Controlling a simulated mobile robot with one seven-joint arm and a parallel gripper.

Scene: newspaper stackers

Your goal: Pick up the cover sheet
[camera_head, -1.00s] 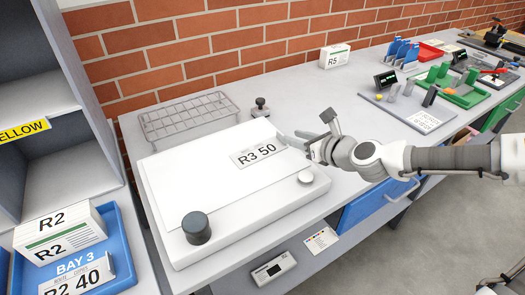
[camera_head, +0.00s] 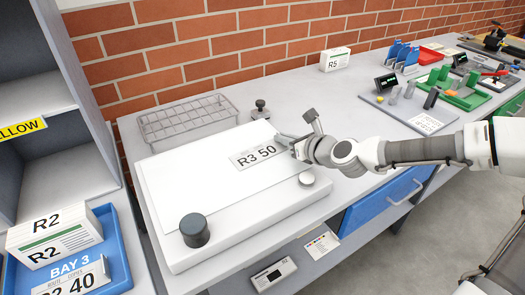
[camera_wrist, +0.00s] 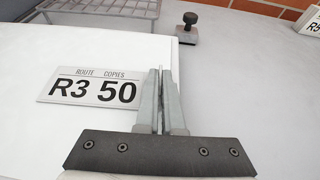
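The cover sheet appears to be the white card marked "R3 50" (camera_head: 256,156), lying flat on the white board (camera_head: 165,195). It also shows in the wrist view (camera_wrist: 93,90), left of my fingers, with "ROUTE COPIES" above the large text. My gripper (camera_head: 282,138) is by the card's right end in the head view. In the wrist view, my gripper's two fingers (camera_wrist: 160,72) are close together, with only a thin line between them. I see nothing held in them. The card and fingers look apart.
Behind are a wire rack (camera_head: 186,119) and a small dark-topped post (camera_head: 260,108). A brick wall closes the back. A stack marked R5 (camera_head: 335,60) stands farther right.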

